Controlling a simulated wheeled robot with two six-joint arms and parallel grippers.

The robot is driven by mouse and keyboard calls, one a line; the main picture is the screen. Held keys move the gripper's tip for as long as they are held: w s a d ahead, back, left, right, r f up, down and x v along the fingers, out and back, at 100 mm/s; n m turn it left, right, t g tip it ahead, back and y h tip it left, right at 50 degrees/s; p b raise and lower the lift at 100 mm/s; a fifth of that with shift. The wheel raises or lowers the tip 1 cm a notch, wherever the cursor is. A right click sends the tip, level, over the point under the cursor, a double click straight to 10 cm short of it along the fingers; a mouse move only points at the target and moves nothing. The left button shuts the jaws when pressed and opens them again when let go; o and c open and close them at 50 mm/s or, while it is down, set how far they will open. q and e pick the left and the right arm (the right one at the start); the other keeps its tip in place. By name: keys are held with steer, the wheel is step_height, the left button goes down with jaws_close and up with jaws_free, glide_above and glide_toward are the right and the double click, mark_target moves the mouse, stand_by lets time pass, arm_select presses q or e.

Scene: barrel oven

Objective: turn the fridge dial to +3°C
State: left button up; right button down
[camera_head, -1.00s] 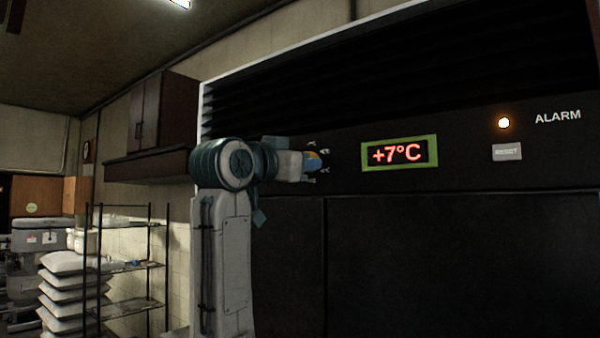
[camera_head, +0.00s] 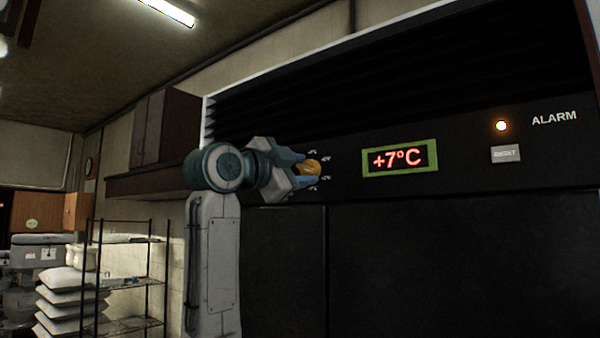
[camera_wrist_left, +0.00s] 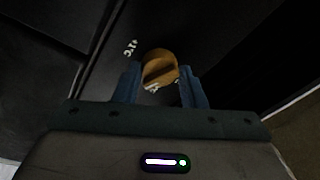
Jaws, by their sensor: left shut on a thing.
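The fridge dial (camera_head: 308,167) is an orange-yellow round knob on the dark fridge panel, with small white marks around it. My left gripper (camera_head: 306,168) is at the dial and shut on it, its blue fingers on either side. In the left wrist view the dial (camera_wrist_left: 160,68) shows a raised grip bar and sits between the two fingertips (camera_wrist_left: 160,80). The display (camera_head: 400,158) to the right of the dial reads +7°C in red inside a green frame. My right gripper is not in view.
An orange alarm light (camera_head: 501,126) glows at the right of the panel, above a grey RESET button (camera_head: 506,154). Dark louvres (camera_head: 400,80) run above the panel. A wire shelf (camera_head: 125,280) and stacked white sacks (camera_head: 65,300) stand at the left.

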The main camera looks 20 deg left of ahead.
arm_select(q)
steer(key=shift+f+m, duration=0.15)
steer(key=shift+m, duration=0.35)
steer(key=o, duration=1)
steer(key=shift+c, duration=0.2)
steer(key=shift+s, duration=0.1)
steer(key=shift+s+a+f+b, duration=0.1)
steer(key=shift+s+a+b, duration=0.05)
steer(key=shift+s+b, duration=0.25)
steer(key=r+b+v, duration=0.1)
steer(key=b+v, duration=0.3)
steer(key=v, duration=0.5)
steer(key=shift+s+a+f, duration=0.25)
steer(key=shift+s+f, duration=0.1)
steer(key=shift+f, duration=0.05)
